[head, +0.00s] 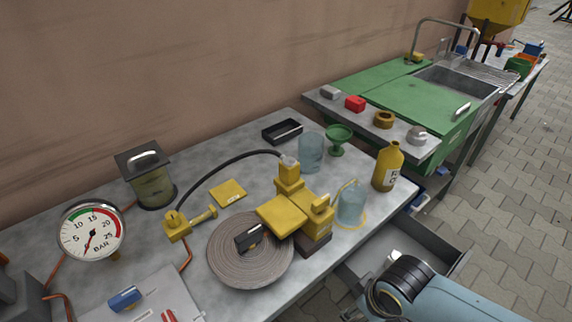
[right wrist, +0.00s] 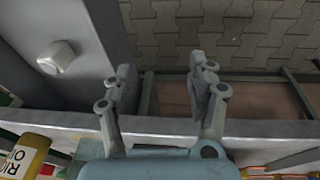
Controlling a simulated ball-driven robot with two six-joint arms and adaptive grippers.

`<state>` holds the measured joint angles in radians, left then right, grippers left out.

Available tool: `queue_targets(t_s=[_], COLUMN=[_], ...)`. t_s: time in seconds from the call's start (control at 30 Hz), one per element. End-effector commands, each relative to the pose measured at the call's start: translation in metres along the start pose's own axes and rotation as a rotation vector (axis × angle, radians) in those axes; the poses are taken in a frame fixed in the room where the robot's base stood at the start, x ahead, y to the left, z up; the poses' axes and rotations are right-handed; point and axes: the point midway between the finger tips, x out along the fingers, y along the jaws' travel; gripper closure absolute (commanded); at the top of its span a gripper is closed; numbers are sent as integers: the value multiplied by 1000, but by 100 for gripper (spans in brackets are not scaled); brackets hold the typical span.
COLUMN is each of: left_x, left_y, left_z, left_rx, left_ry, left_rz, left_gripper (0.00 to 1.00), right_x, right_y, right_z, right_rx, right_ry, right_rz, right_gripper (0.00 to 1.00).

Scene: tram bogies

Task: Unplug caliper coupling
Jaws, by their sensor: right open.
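A yellow caliper (head: 290,211) stands on the grey workbench, partly over a coiled flat hose. My left gripper is not in view.
A coiled hose (head: 232,268), a yellow bottle (head: 387,166), a glass jar (head: 351,204), a green stand (head: 338,138) and a black tray (head: 282,131) crowd the bench. A pressure gauge (head: 91,232) stands left. A drawer (head: 458,265) is open beside my right arm.

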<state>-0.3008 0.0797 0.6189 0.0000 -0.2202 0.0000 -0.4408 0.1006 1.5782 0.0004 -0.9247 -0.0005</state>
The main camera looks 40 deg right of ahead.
Motion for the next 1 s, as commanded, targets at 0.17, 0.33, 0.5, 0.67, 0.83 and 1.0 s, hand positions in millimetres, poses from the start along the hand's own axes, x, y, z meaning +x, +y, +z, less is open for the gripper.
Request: queue_targets(t_s=[0.17, 0.33, 0.5, 0.67, 0.83, 1.0], left_x=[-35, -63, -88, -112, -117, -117], left_y=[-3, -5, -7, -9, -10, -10], left_z=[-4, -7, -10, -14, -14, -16], left_rx=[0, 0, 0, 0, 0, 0], left_ry=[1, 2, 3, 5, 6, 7], left_rz=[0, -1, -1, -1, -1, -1], left_gripper=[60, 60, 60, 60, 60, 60], right_x=[-83, -158, -220, -252, -231, -208], right_y=[4, 8, 12, 20, 29, 37], right_z=[-42, -75, -108, -158, -214, -269], right_rx=[-6, -12, -19, -29, -34, -31], right_ry=[28, 43, 45, 14, -58, -130], right_rz=[1, 1, 0, -6, -24, -52], right_gripper=[42, 42, 42, 42, 42, 42])
